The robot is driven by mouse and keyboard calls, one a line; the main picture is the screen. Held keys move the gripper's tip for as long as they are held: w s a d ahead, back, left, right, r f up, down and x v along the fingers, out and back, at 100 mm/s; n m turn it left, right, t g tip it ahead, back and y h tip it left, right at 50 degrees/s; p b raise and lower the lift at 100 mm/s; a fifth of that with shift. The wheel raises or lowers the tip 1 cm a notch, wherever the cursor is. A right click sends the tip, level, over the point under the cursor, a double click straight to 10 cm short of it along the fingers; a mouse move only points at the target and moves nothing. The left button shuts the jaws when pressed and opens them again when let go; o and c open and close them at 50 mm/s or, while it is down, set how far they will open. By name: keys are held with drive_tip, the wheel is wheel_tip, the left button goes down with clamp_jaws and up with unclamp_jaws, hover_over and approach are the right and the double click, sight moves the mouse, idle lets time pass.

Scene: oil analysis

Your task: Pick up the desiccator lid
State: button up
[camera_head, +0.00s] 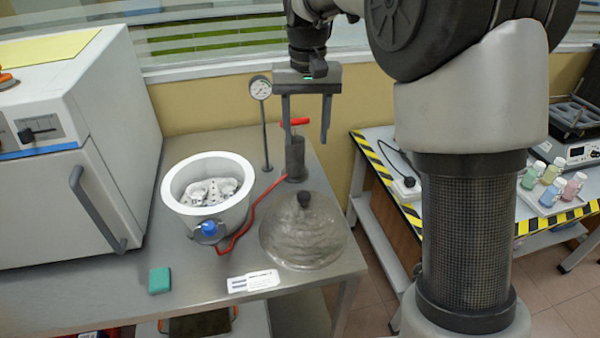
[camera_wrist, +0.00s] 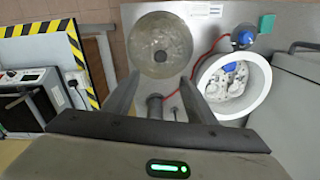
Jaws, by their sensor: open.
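The desiccator lid (camera_head: 303,236) is a clear, grey-looking dome with a dark knob (camera_head: 304,199) on top. It lies on the steel bench, right of the white desiccator bowl (camera_head: 176,202), which stands open with crucible-like pieces inside. In the wrist view the lid (camera_wrist: 160,30) sits at the top, with its knob (camera_wrist: 160,56) near its middle. My gripper (camera_head: 308,138) is open and empty, fingers pointing down. It is above the back of the bench, over the hand pump and apart from the lid. The wrist view also shows both fingers of my gripper (camera_wrist: 160,85) spread.
A dark hand pump (camera_head: 295,160) with a red handle and a pressure gauge (camera_head: 261,89) stand behind the lid. A red hose (camera_head: 249,220) runs between bowl and lid. A white oven (camera_head: 70,150) is at left. A green block (camera_head: 159,280) and labels (camera_head: 253,281) lie in front.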

hover_over(304, 194)
wheel_tip(304, 194, down, 13)
drive_tip(key=shift+r+b, duration=0.15)
drive_tip(key=shift+b, duration=0.2)
drive_tip(key=shift+s+f, duration=0.1)
drive_tip(key=shift+f, duration=2.65)
clamp_jaws()
drive_tip(key=shift+r, duration=0.15)
